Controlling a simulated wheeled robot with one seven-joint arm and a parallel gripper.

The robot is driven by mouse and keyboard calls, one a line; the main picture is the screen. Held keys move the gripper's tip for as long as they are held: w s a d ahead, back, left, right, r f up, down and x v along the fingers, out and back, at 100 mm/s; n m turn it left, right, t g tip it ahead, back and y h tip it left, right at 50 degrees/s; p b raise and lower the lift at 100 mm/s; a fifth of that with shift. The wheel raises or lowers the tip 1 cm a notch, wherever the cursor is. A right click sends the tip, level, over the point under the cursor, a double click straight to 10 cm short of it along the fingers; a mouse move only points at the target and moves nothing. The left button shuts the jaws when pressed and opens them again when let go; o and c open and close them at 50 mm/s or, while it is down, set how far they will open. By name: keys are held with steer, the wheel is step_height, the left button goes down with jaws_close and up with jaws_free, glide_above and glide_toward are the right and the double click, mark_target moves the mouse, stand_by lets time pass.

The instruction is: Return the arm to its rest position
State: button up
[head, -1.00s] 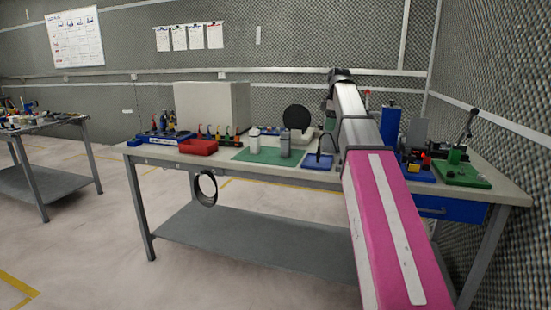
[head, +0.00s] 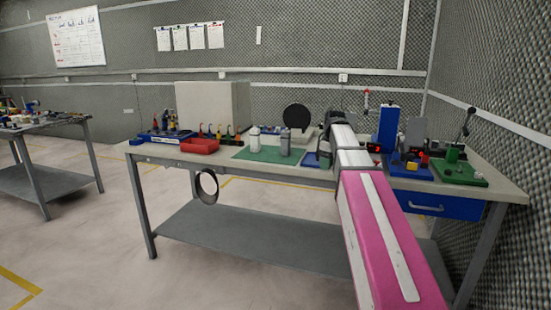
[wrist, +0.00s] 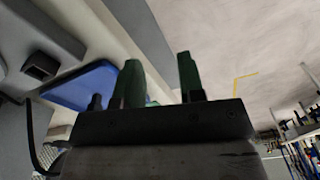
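My arm (head: 385,235) with its pink cover reaches from the lower right of the head view towards the workbench (head: 215,152). Its far silver and dark links (head: 342,135) show in front of the bench top.
The bench holds a red bin (head: 199,146), a green mat (head: 262,155), two bottles (head: 254,139) and a dark disc (head: 297,117). A blue block (head: 388,128) and a green fixture (head: 458,168) stand right of my arm. The floor (head: 100,255) at front left is clear.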

steer(key=s+f+m, duration=0.3)
steer(key=s+f, duration=0.4)
steer(key=f, duration=0.4)
steer(key=s+a+f+m, duration=0.1)
steer(key=s+f+m, duration=0.3)
steer(key=f, duration=0.8)
steer(key=s+f+m+h, duration=0.1)
steer(key=s+f+m, duration=0.3)
steer(key=s+f, duration=0.5)
step_height(320, 180, down, 3)
steer(key=shift+s+a+r, duration=0.15)
steer(key=shift+s+a, duration=0.05)
steer(key=shift+s, duration=0.15)
